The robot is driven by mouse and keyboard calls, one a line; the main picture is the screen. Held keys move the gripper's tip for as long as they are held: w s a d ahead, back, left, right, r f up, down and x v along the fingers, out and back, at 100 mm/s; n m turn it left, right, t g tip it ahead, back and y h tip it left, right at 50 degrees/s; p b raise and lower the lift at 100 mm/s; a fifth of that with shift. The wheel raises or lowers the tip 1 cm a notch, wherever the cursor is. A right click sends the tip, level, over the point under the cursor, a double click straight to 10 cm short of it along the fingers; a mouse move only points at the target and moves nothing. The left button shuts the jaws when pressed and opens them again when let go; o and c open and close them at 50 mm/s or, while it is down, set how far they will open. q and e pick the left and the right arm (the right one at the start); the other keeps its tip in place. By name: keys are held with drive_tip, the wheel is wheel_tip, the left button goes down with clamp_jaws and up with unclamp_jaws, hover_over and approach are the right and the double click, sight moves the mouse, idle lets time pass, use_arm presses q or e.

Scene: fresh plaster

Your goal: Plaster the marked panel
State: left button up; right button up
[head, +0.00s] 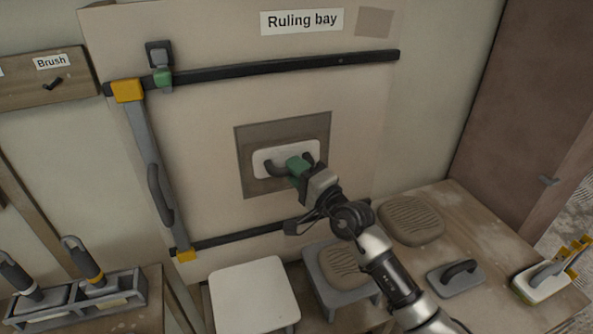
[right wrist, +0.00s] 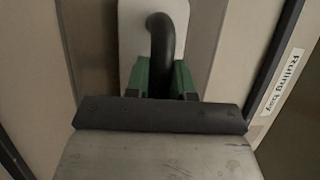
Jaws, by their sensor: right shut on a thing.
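The marked panel (head: 243,131) is a dark grey-brown square on the pale board of the ruling bay. My right gripper (head: 297,166) is in front of it, its green fingers shut on the dark handle of a float with a white plate (head: 262,163). The plate lies over the middle of the square and hides part of it; I cannot tell whether it touches. In the right wrist view the green fingers (right wrist: 160,78) sit on both sides of the black handle (right wrist: 160,32), with the white plate (right wrist: 134,30) behind. My left gripper is not in view.
A grey ruling bar (head: 146,150) with yellow ends spans two black rails (head: 300,66) left of the square. Below stand a white-topped stand (head: 252,295) and a grey stand (head: 312,280) bearing a ridged mass.

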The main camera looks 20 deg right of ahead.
drive_tip(key=shift+r+p, duration=2.1)
drive_tip(key=shift+r, duration=0.2)
wheel_tip(320, 180, up, 5)
drive_tip(key=p, duration=0.4)
drive_tip(key=shift+f, duration=0.2)
wheel_tip(320, 180, down, 18)
drive_tip(key=b, duration=1.6)
drive_tip(key=shift+f, duration=0.25)
drive_tip(key=s+p, duration=0.3)
drive_tip(key=s, duration=0.6)
drive_tip(key=shift+d+p, duration=0.15)
drive_tip(key=shift+p, duration=0.25)
